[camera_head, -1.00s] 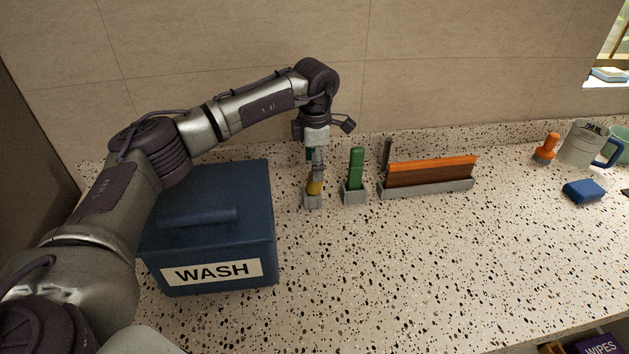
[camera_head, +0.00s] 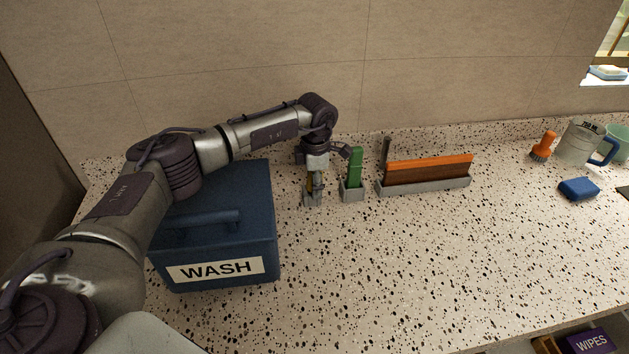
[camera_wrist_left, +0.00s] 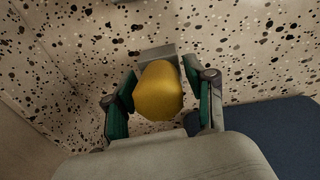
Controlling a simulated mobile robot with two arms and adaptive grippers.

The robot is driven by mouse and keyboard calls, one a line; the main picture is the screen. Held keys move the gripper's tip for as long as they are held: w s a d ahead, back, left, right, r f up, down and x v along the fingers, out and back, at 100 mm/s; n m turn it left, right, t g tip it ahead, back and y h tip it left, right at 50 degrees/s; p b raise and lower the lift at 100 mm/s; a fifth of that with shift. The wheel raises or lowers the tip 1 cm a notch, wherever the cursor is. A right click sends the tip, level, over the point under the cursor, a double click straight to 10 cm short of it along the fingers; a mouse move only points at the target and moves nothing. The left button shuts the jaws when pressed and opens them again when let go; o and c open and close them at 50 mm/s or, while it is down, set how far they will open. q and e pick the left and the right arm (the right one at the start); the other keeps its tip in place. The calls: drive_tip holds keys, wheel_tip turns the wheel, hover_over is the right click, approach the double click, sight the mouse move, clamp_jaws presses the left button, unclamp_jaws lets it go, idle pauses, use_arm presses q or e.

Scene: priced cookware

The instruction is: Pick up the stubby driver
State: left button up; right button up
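The stubby driver (camera_wrist_left: 158,92) has a rounded yellow handle and stands upright in a small grey holder (camera_head: 312,201) on the counter, right of the blue box. In the head view my left gripper (camera_head: 314,188) points down over it and hides most of the yellow. In the left wrist view the green-padded fingers stand on either side of the yellow handle, with narrow gaps still showing, so the gripper looks open around it. The driver's lower part is hidden. My right gripper is in neither view.
A blue WASH box (camera_head: 215,240) stands close on the left. A green-handled tool (camera_head: 355,167) in a grey holder stands just right, then an orange-edged board rack (camera_head: 425,186). An orange brush, a mug and a blue sponge (camera_head: 578,188) lie far right. The front middle counter is clear.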

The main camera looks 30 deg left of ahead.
use_arm(q)
clamp_jaws()
drive_tip(key=shift+r, duration=0.1)
